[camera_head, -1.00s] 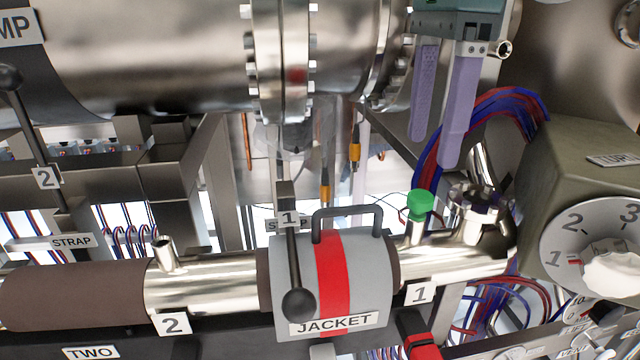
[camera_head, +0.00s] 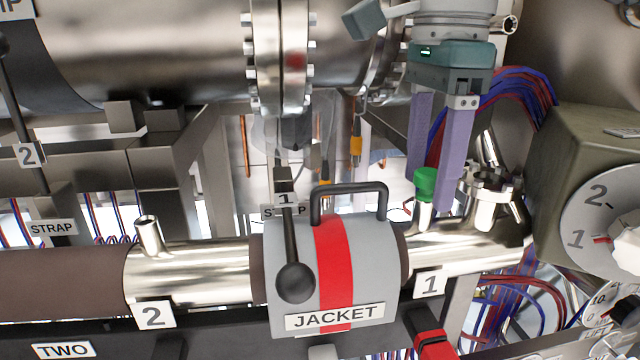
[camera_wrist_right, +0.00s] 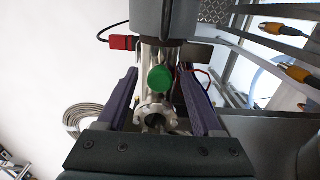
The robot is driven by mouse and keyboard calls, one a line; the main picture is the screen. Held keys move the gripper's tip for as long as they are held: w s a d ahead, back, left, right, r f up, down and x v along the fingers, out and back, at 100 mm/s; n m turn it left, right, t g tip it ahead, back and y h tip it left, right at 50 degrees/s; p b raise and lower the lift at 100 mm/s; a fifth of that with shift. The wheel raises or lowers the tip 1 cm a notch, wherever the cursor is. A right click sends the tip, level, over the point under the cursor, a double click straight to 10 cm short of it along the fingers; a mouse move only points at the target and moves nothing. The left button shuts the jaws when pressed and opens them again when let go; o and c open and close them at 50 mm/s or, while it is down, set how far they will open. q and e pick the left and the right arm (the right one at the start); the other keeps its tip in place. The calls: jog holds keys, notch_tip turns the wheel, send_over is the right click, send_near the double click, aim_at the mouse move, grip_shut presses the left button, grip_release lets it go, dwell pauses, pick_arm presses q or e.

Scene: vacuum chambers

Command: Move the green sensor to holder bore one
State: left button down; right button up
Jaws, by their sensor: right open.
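The green sensor (camera_head: 425,185) stands upright in a short port on the steel pipe, by the label 1 (camera_head: 429,283). It also shows from above in the right wrist view (camera_wrist_right: 161,78), between the two purple fingers. My right gripper (camera_head: 432,190) is open and points down, with its fingers around the sensor's green cap. I cannot tell whether either finger touches it. An empty short port (camera_head: 148,235) rises from the pipe near the label 2 (camera_head: 153,316). My left gripper is not in view.
A grey jacket with a red band and a black handle (camera_head: 335,270) wraps the pipe left of the sensor. A black ball-ended lever (camera_head: 295,280) stands before it. A flanged port (camera_head: 487,185) and a dial box (camera_head: 590,180) are close on the right.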

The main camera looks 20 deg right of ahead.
aim_at(429, 171)
dwell(0.8)
grip_shut()
dwell(1.1)
jog(key=shift+r, duration=0.15)
jog(key=shift+r+p, duration=2.2)
jog(key=shift+r, duration=0.7)
